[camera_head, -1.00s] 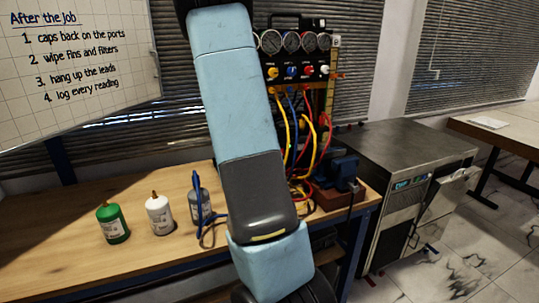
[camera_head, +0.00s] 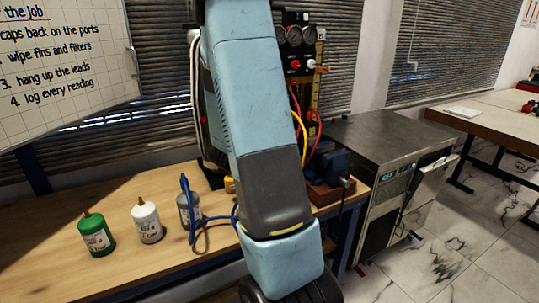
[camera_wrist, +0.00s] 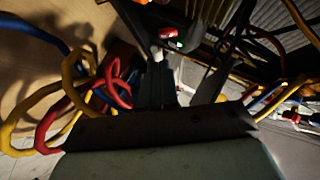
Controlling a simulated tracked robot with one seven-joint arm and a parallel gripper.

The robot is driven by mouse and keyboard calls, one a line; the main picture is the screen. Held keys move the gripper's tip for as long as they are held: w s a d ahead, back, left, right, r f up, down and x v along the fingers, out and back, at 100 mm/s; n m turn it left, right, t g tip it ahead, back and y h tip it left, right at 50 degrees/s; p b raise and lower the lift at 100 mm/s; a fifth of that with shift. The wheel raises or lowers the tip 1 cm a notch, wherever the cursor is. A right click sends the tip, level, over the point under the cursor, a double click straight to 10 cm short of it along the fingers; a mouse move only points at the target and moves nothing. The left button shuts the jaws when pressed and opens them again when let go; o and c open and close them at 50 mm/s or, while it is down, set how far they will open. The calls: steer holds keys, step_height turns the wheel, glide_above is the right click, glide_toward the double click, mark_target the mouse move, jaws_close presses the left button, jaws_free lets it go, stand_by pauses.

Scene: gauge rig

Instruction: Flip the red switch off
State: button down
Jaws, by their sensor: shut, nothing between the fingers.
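In the wrist view a small red switch-like part (camera_wrist: 168,32) sits on a dark housing near the top middle, with a lit green spot just below it. I cannot tell which way it is tipped. My gripper (camera_wrist: 157,68) is shut and empty, its dark fingers pointing up the picture just below that housing. I cannot tell whether they touch it. In the head view my arm crosses the middle and hides part of the rig, and neither the switch nor my fingers can be made out there.
The gauge panel (camera_head: 296,35) stands behind my arm, with red and yellow hoses hanging below. A dark blue motor-like unit (camera_head: 327,164) sits to the right. Looped hoses (camera_wrist: 78,90) lie left of my fingers. Green, white and grey bottles stand on the bench (camera_head: 118,262).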

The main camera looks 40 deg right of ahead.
steer(key=x, duration=1)
